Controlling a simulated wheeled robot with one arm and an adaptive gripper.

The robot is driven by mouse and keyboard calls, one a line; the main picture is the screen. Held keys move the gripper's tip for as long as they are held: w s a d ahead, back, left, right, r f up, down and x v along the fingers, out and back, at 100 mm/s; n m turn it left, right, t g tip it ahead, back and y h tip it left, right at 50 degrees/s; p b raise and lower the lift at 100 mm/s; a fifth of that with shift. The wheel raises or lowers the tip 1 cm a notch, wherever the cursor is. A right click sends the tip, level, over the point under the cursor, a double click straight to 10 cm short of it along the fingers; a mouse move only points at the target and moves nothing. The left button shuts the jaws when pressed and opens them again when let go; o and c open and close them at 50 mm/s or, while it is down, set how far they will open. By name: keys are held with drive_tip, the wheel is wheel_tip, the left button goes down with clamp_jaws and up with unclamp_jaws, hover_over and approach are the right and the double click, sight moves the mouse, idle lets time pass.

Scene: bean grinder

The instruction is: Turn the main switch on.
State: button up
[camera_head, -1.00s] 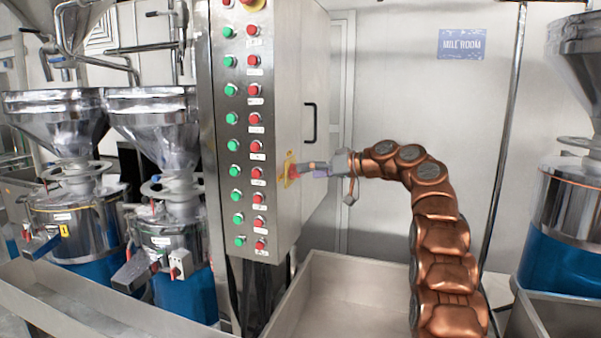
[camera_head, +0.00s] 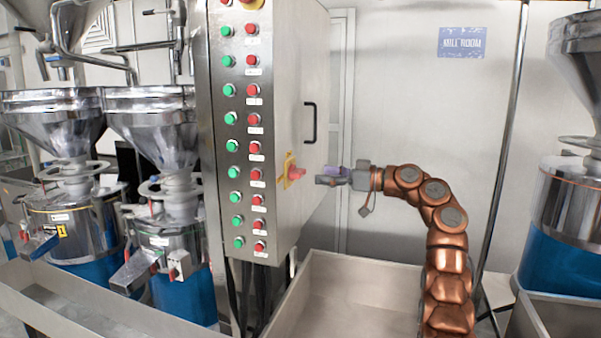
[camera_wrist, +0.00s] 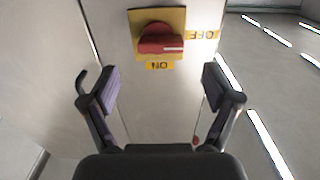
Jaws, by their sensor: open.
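The main switch is a red rotary knob (camera_head: 297,174) on a yellow plate, on the side of the steel control cabinet. In the wrist view the knob (camera_wrist: 155,40) lies near the top, its bar roughly level. A white mark on its right end points towards the OFF label (camera_wrist: 202,34); the ON label (camera_wrist: 159,66) is below the knob. Both labels appear upside down. My gripper (camera_head: 322,180) is a short way right of the knob, apart from it. In the wrist view my gripper (camera_wrist: 160,86) is open and empty, its purple-padded fingers spread wide.
The cabinet (camera_head: 262,105) carries columns of green and red buttons and a black door handle (camera_head: 310,122). A steel trough (camera_head: 335,285) lies below my arm. Grinders with hoppers (camera_head: 155,110) stand left, another (camera_head: 570,200) right. Space around my gripper is clear.

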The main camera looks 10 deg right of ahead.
sight(304, 173)
drive_tip(key=p+x, duration=0.2)
drive_tip(key=x, duration=0.5)
drive_tip(key=shift+a, duration=0.1)
drive_tip(key=shift+c, duration=0.3)
drive_tip(key=c, duration=1.1)
